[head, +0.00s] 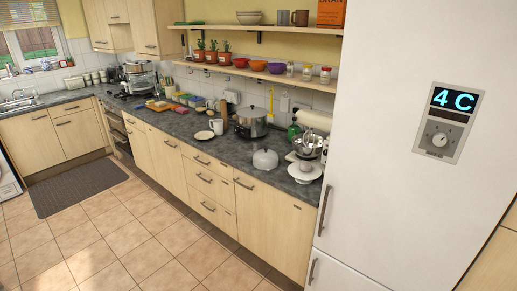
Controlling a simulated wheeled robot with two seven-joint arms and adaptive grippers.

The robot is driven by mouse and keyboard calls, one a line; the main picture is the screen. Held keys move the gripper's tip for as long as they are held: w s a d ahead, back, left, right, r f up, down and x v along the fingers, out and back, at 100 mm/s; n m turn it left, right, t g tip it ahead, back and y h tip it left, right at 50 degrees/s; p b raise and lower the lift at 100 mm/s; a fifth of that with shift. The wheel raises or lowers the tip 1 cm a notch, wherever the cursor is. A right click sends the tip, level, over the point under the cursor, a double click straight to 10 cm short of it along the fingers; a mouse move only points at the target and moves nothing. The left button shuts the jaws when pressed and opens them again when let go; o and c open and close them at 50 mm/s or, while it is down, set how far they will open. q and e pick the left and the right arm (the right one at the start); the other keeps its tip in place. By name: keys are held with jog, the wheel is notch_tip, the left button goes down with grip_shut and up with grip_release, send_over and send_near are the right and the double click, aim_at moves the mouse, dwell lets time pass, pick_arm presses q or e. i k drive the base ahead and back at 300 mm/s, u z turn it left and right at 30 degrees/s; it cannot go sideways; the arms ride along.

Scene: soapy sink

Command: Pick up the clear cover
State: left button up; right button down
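A pale grey, see-through-looking dome with a small knob on top (265,159) sits on the dark countertop near its front edge; it looks like the clear cover. Just right of it stands a white pedestal stand (304,173), apart from the dome. Neither of my grippers is in the head view. Whether anything is under the dome is too small to tell.
A large metal pot (251,121) stands behind and left of the dome. A mug (216,126) and plate (204,135) are farther left. The tall fridge (400,180) bounds the counter at right. The tiled floor (140,225) is open.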

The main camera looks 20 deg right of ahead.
aim_at(264, 159)
jog(key=z, duration=0.3)
jog(key=i, duration=1.95)
jog(key=z, duration=1.2)
jog(key=i, duration=1.1)
jog(key=z, duration=0.45)
